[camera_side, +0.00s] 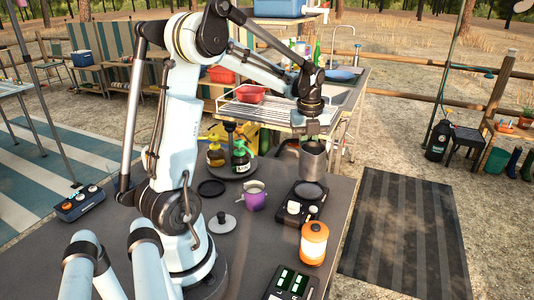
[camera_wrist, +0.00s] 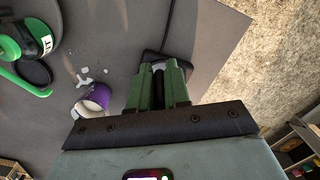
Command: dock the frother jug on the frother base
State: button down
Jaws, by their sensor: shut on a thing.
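The frother jug (camera_side: 313,160) is a grey metal cup, seen upright in the side view. My gripper (camera_side: 316,138) is shut on it and holds it in the air. The frother base (camera_side: 296,210) is a dark block with a round plate and pale controls, on the grey table. The jug appears above the far end of the base, apart from it; exact alignment cannot be told. In the wrist view my green gripper fingers (camera_wrist: 158,72) hide most of the jug. Part of a dark block, probably the base (camera_wrist: 150,55), shows beyond them.
A white lid (camera_side: 221,223), a black disc (camera_side: 211,188) and bottles, one green (camera_side: 241,160), are further left. The table's right edge is near the base.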

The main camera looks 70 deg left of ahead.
jog(key=shift+f, duration=2)
jog(key=shift+f, duration=0.6)
jog(key=c, duration=1.4)
grip_release()
jog(key=shift+r, duration=0.1)
jog(key=shift+s+d+r, duration=0.1)
jog(key=shift+s+r, duration=0.05)
jog(key=shift+r, duration=2.6)
jog(key=shift+s+d+r, duration=0.1)
jog(key=shift+r, duration=2.6)
